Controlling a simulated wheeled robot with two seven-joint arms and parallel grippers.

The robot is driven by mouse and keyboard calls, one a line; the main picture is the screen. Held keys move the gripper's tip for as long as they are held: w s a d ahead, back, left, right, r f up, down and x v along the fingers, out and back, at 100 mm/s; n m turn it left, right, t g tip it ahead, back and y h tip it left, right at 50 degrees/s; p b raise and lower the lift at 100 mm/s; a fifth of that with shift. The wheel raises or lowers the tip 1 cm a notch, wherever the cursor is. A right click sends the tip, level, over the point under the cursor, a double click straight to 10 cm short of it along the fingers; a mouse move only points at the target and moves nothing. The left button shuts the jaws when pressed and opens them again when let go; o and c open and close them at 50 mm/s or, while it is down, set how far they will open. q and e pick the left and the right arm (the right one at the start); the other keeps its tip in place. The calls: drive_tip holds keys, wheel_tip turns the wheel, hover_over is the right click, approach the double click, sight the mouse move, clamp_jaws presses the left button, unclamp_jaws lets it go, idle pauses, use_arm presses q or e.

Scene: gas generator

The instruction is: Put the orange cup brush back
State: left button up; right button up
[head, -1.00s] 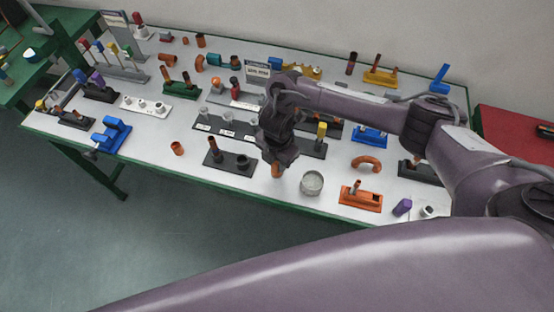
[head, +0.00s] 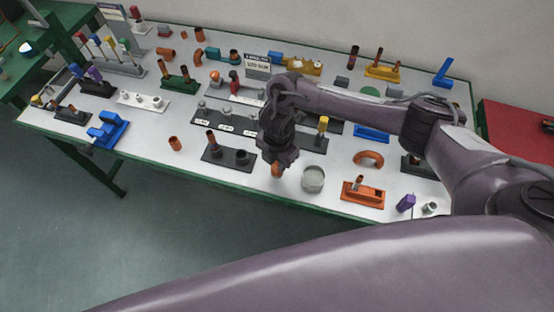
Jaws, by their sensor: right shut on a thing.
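My right gripper (head: 277,166) points down over the front middle of the table, its arm coming in from the right. It is shut on a small orange piece (head: 277,171), apparently the orange cup brush; only its lower end shows below the fingers. The gripper is between a dark stand (head: 228,157) with a brown peg on its left and a grey round cup (head: 314,180) on its right. An orange stand (head: 363,195) with an upright peg is further right. I cannot tell which holder belongs to the brush. My left gripper is not in view.
The white table (head: 200,175) has a green edge and many small stands. A dark labelled rack (head: 225,124) lies behind the gripper. An orange pipe elbow (head: 368,158) and a purple block (head: 406,203) lie to the right. A brown ring (head: 175,143) stands at left.

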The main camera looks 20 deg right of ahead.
drive_tip(key=shift+f, duration=0.2)
drive_tip(key=o, duration=1)
drive_tip(key=shift+r, duration=0.1)
